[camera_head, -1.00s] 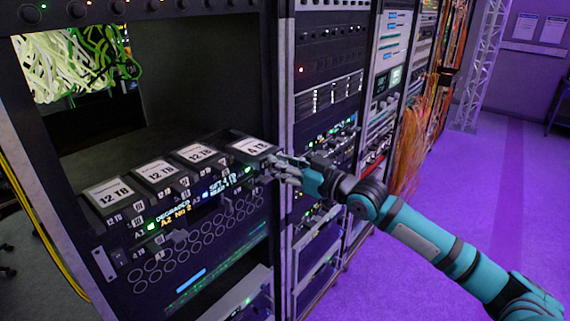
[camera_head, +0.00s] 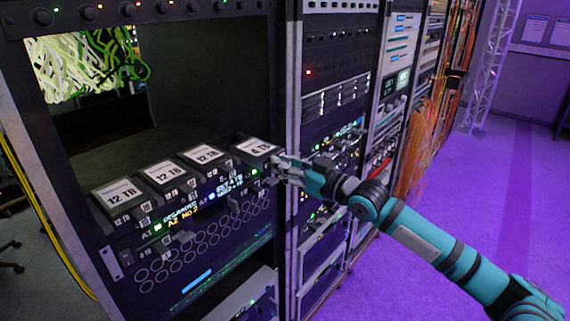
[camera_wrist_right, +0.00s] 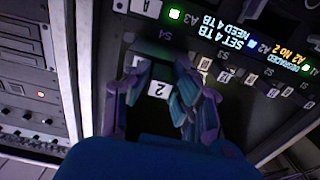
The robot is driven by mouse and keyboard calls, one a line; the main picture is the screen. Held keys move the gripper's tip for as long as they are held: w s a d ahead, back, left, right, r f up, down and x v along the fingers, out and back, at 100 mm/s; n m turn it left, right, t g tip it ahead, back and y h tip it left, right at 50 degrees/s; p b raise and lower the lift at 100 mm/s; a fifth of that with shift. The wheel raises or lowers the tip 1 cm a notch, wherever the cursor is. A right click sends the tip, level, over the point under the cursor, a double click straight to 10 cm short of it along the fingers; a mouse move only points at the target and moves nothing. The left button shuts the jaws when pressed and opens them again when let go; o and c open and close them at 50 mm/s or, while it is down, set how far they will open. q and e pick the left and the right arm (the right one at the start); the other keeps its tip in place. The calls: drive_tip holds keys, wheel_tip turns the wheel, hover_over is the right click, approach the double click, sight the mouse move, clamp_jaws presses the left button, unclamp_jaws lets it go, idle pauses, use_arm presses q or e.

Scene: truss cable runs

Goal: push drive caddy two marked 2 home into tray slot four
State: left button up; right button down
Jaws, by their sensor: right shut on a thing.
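Drive caddy two has a white "4 TB" label on top (camera_head: 257,147) and sits in the rightmost slot of the tray row in the head view. Its front tag "2" shows between the fingers in the right wrist view (camera_wrist_right: 158,88), below the slot mark "S4" (camera_wrist_right: 165,37). My right gripper (camera_head: 278,168) is shut on the caddy's front end; the fingers flank the tag in the right wrist view (camera_wrist_right: 161,76). The fingers hide part of the caddy's front, and I cannot tell whether it is fully seated. My left gripper is not in view.
Several caddies marked 12 TB (camera_head: 163,172) fill the slots to the left. The tray's display (camera_wrist_right: 218,45) reads "SET 4 TB NEED 4 TB" and "DEGRADED A2 No 2". A rack upright (camera_head: 289,215) stands close right of the gripper. Purple floor (camera_head: 440,220) is clear at right.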

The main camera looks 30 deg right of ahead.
sight(262, 154)
drive_tip(key=shift+r, duration=0.15)
drive_tip(key=shift+x, duration=3.05)
drive_tip(key=shift+w, duration=0.1)
drive_tip(key=shift+w+a, duration=0.2)
drive_tip(key=shift+w, duration=0.4)
drive_tip(key=c, duration=1.1)
unclamp_jaws()
drive_tip(key=shift+o, duration=0.2)
drive_tip(key=shift+s+f, duration=0.15)
drive_tip(key=shift+f, duration=0.15)
drive_tip(key=v, duration=1.1)
drive_tip(key=shift+s+r, duration=0.2)
drive_tip(key=shift+s, duration=0.2)
